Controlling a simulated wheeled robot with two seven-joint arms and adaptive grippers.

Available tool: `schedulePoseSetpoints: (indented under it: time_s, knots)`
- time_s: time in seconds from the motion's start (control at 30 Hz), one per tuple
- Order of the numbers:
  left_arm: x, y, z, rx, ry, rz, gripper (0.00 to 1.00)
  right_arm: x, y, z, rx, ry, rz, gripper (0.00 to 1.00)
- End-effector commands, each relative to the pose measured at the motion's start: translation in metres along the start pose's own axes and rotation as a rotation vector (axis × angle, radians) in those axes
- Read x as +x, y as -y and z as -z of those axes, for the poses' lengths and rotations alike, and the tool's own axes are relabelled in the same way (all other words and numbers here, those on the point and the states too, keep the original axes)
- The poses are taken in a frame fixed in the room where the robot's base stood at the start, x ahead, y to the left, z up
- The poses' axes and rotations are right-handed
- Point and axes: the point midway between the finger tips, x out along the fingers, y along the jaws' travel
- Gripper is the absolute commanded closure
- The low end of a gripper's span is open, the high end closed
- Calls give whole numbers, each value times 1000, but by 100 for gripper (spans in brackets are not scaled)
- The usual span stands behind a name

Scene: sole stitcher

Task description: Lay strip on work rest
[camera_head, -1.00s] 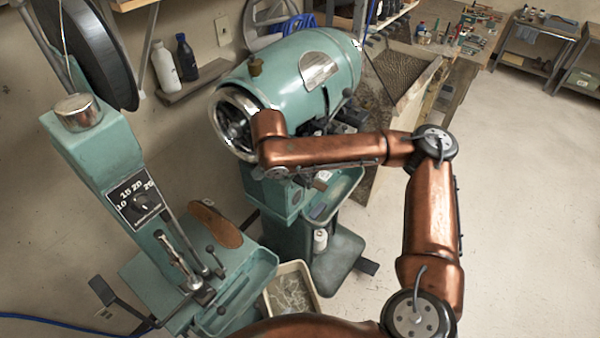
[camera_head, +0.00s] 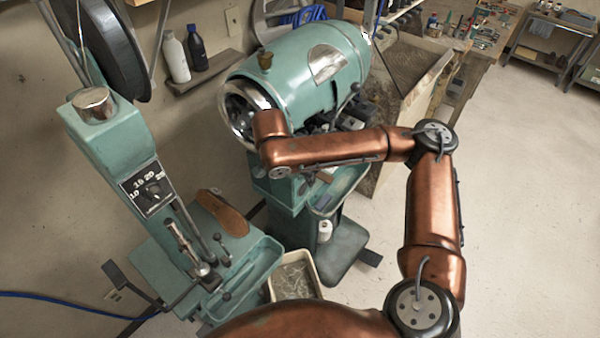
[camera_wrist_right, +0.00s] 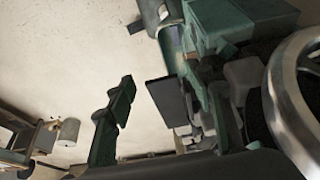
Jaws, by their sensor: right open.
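The teal stitching machine (camera_head: 295,78) has a large drum and a chrome ring. My copper right arm reaches across its front, and its wrist hides part of the ring and work area. My right gripper (camera_wrist_right: 150,88) is open at the machine in the right wrist view; the head view mostly hides it behind the wrist. A dark flat piece (camera_wrist_right: 166,100), possibly the strip, shows near the green finger-like parts. I cannot tell whether it touches them or what it rests on. I cannot make out the work rest clearly. My left gripper is out of view.
A second teal machine (camera_head: 115,145) with a dial stands left, with a brown sole (camera_head: 222,212) on it. A bin (camera_head: 296,278) stands between the machines. Two bottles (camera_head: 186,55) are on a wall shelf. Open floor lies to the right.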

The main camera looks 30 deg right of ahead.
Motion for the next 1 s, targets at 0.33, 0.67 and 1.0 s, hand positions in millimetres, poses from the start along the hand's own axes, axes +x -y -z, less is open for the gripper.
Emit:
schedulePoseSetpoints:
  time_s: [0.33,0.67,1.0]
  knots:
    - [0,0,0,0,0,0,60,0,0,0,0,0,0,34]
    - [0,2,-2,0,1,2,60,-16,2,0,1,0,5,34]
    - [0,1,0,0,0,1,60,-79,1,1,0,-3,6,34]
